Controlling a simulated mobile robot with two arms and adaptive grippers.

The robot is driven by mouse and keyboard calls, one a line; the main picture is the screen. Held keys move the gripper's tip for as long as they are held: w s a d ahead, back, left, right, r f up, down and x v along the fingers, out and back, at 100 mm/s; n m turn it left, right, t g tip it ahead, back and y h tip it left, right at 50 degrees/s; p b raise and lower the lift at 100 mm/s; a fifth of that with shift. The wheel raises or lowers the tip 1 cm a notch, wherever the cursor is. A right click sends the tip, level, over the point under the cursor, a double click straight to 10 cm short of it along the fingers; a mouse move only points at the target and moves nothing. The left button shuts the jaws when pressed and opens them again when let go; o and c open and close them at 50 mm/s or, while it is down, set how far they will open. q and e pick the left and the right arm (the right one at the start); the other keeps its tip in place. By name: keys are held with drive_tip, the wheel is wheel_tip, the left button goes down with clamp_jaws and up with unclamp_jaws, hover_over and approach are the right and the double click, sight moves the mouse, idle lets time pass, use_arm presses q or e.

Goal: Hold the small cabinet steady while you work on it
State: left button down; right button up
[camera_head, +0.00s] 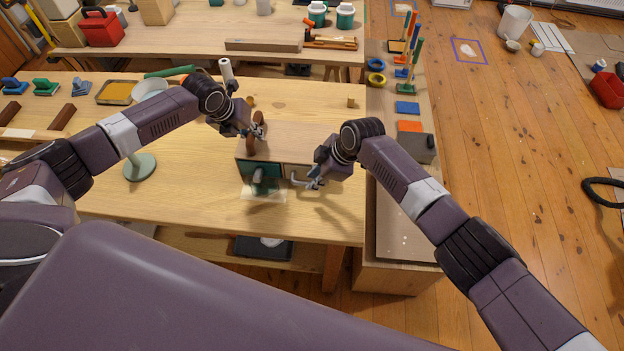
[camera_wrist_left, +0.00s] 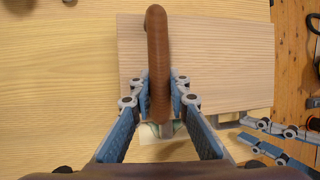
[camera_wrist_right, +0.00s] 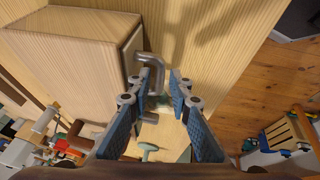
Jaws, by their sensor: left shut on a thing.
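The small cabinet (camera_head: 296,143) stands on the wooden workbench, its pale top facing up and a dark teal panel (camera_head: 259,172) at the front left. A brown arched handle (camera_wrist_left: 158,45) rises from its top. My left gripper (camera_wrist_left: 160,84) is shut on this handle from above. A grey metal bar handle (camera_wrist_right: 151,66) juts from the cabinet's front, also seen in the head view (camera_head: 298,182). My right gripper (camera_wrist_right: 160,77) is at this handle with its fingers apart. The left finger hides part of the handle; I cannot tell whether they touch.
A side board to the right holds a blue pad (camera_head: 407,107), an orange pad (camera_head: 410,126) and a dark box (camera_head: 416,149). Bench front left is clear.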

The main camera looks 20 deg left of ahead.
drive_tip(key=shift+x, duration=0.85)
clamp_jaws()
